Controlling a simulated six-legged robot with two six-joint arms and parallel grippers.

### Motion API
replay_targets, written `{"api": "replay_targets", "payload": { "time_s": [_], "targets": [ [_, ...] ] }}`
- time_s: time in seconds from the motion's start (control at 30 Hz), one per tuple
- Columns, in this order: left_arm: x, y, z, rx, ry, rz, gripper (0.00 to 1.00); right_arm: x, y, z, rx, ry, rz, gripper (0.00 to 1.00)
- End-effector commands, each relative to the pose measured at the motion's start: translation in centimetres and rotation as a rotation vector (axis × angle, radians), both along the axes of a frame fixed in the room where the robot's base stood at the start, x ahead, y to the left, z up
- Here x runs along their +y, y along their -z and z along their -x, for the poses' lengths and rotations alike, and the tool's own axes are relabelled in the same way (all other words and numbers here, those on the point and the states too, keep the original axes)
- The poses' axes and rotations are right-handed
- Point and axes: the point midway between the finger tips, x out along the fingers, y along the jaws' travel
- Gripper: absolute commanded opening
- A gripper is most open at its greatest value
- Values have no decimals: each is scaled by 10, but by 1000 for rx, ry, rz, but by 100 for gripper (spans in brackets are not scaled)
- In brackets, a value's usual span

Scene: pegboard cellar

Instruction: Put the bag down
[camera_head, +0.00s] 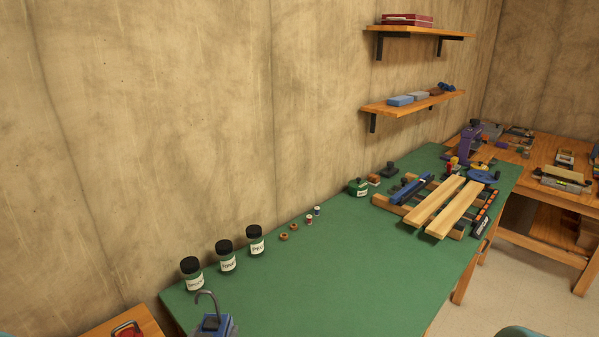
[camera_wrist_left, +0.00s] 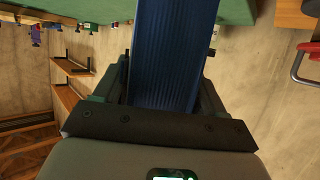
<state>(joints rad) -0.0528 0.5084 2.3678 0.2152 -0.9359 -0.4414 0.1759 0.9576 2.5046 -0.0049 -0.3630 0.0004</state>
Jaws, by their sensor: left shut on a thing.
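A blue ribbed thing, which seems to be the bag, fills the middle of the left wrist view (camera_wrist_left: 172,55). My left gripper (camera_wrist_left: 165,85) is shut on it, with a green finger on each side. In the head view a blue thing with a curved grey hook (camera_head: 213,323) shows at the bottom edge, over the near left end of the green bench top (camera_head: 345,270). It looks like the same held thing. Its lower part is cut off, so I cannot tell whether it touches the bench. My right gripper is not in view.
Several dark-lidded jars (camera_head: 227,258) stand along the wall side of the bench. Small spools (camera_head: 309,220) and rings lie beyond them. Wooden boards (camera_head: 456,210) and tools crowd the far end. The bench's near middle is bare. A wooden surface (camera_head: 122,324) lies at lower left.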

Motion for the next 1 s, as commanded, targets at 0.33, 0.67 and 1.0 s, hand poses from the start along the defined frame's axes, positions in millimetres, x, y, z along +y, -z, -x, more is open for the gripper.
{"api": "replay_targets", "payload": {
  "time_s": [0.33, 0.67, 1.0],
  "targets": [
    [17, -7, -2, -5, -14, 3, 33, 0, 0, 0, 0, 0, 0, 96],
    [-41, -18, -12, -10, 185, 1, 33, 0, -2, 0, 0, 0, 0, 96],
    [-131, -94, -23, -9, 632, -3, 33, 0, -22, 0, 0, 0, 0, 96]
  ]
}}
